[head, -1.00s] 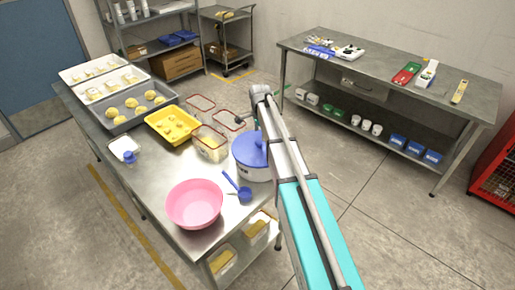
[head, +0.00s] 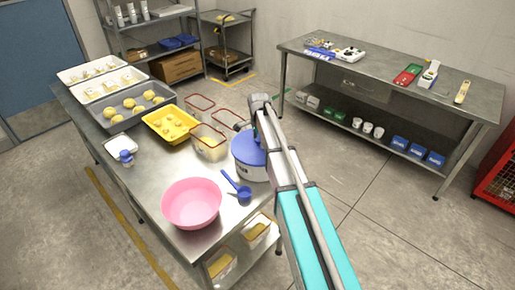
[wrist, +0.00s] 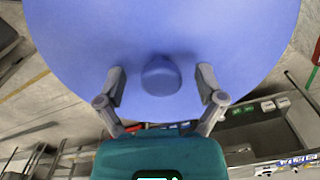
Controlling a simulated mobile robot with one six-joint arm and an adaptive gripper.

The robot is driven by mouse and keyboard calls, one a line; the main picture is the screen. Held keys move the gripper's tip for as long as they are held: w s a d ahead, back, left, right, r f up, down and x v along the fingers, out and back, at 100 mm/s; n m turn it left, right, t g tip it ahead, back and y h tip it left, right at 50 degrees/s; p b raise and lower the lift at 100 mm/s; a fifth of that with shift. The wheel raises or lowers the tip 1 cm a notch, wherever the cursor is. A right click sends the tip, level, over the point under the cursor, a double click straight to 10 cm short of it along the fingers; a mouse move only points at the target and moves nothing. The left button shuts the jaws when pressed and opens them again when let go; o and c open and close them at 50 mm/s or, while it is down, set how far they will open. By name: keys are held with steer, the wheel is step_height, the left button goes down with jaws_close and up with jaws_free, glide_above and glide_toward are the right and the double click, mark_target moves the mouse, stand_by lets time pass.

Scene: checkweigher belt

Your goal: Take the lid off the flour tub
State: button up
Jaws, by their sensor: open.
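The flour tub (head: 252,173) is a white round tub at the right edge of the steel table. Its blue lid (head: 246,150) is on it, partly hidden by my arm in the head view. In the wrist view the lid (wrist: 160,30) fills the upper middle, with a round blue knob (wrist: 161,75) at its centre. My gripper (wrist: 161,82) is open, with one finger on each side of the knob and a gap on both sides.
A pink bowl (head: 192,204) and a blue scoop (head: 238,189) lie in front of the tub. A clear container with a yellowish content (head: 208,146) and red-rimmed frames stand behind it. Trays of dough fill the table's far left.

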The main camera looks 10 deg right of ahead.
stand_by(0.5)
jaws_close()
